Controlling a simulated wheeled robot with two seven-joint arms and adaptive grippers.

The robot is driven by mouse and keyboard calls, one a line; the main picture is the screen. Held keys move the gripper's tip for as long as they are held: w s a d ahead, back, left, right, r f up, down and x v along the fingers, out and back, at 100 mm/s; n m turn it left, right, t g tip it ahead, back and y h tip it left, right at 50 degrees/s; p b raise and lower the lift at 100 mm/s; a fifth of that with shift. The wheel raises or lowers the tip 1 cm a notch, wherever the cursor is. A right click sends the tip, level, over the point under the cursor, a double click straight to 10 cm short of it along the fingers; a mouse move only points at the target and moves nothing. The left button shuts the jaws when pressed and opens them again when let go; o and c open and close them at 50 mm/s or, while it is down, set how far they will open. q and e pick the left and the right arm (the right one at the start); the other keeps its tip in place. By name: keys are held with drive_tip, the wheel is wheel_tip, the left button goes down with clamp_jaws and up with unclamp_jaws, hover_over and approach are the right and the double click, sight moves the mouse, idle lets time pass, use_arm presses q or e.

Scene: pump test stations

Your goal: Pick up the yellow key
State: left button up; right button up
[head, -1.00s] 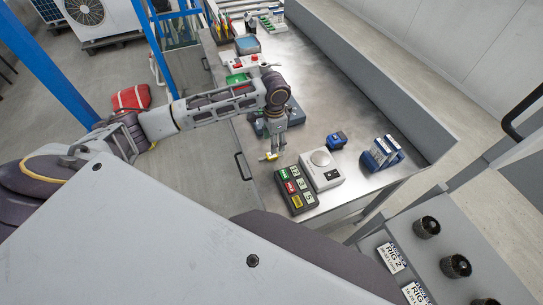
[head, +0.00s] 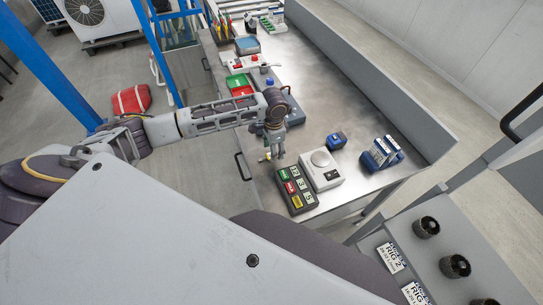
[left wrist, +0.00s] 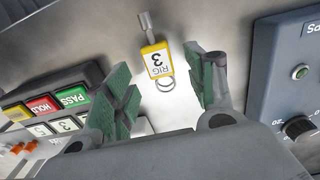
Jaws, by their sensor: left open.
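The yellow key, a yellow tag marked RIG 3 (left wrist: 157,60) with a grey metal stem and a ring, lies on the metal bench. In the head view only a small yellow bit of it (head: 266,157) shows at the bench's left edge, beside my gripper. My left gripper (head: 273,154) points down over this spot. In the left wrist view its two green-padded fingers (left wrist: 160,72) are open, with the tag between and just beyond their tips. Nothing is held. I cannot tell the exact height of the fingers above the bench. My right gripper is not in view.
A dark box with PASS and HOLD labels (head: 295,189) stands close to the gripper, next to a white device with a round plate (head: 321,169). A blue-grey unit with a knob (left wrist: 290,88) is on the other side. Bare bench (head: 335,95) lies toward the back.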

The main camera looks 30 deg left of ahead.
use_arm(q)
drive_tip(key=shift+f, duration=1.25)
drive_tip(key=c, duration=1)
drive_tip(key=shift+r, duration=5)
